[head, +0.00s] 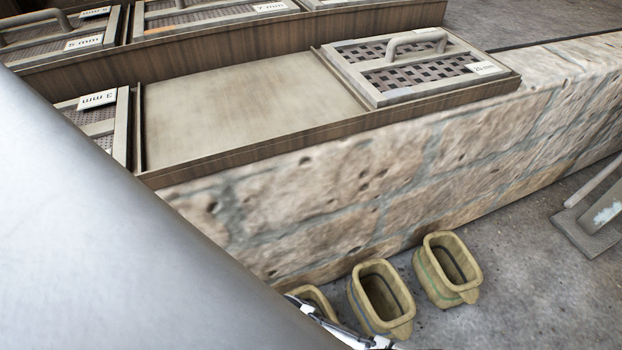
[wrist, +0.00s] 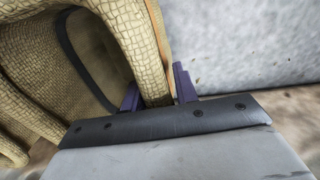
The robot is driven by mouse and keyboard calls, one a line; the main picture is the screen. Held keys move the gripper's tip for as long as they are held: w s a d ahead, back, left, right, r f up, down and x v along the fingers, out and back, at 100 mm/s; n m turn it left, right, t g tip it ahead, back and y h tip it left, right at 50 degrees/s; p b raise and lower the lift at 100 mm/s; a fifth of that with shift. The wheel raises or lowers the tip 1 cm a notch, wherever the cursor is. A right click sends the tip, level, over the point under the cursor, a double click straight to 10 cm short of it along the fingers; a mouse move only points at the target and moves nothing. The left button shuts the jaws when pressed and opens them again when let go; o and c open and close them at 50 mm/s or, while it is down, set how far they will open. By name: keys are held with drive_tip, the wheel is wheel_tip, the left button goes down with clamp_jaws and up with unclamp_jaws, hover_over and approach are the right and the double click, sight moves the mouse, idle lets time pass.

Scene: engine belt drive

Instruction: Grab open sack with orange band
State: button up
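The sack with the orange band fills the left and middle of the wrist view; its tan woven rim (wrist: 130,35) runs toward my gripper, and the orange band (wrist: 158,30) shows along its outer side. My gripper (wrist: 157,88) has one purple finger inside the sack and the other outside, with the wall filling the space between them. It appears shut on that wall. In the head view the leftmost sack (head: 315,300) is mostly hidden by my arm, and its band does not show. The fingertips are not clear there.
A sack with a dark band (head: 381,300) and a sack with a green band (head: 447,268) stand beside it on the concrete floor. A stone wall (head: 330,200) rises behind, topped by a wooden tray (head: 230,105) and handled sieves (head: 400,65). A grey tool (head: 590,230) lies at right.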

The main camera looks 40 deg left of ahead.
clamp_jaws()
drive_tip(key=shift+r, duration=0.1)
